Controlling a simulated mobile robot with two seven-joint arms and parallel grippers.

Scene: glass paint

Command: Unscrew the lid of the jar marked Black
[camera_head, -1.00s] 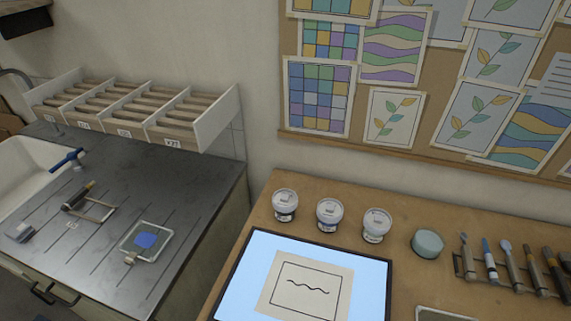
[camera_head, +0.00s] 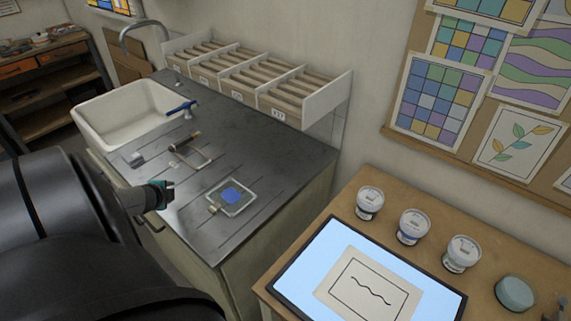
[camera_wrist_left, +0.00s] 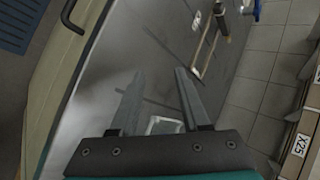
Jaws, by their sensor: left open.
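Three small jars with pale lids stand in a row on the wooden table: a left jar (camera_head: 369,203), a middle jar (camera_head: 412,227) and a right jar (camera_head: 462,254). Their labels are too small to read, so I cannot tell which is marked Black. All three look lidded and upright. My left gripper (camera_head: 168,194) is over the front of the dark metal counter, well to the left of the jars. In the left wrist view (camera_wrist_left: 157,80) its fingers are apart with nothing between them. My right gripper is out of view.
A lit light panel (camera_head: 308,258) with a drawing lies in front of the jars. A round green-grey container (camera_head: 514,293) stands to their right. The metal counter (camera_head: 275,160) holds a tray with a blue piece (camera_head: 231,197). A gap separates counter and table.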

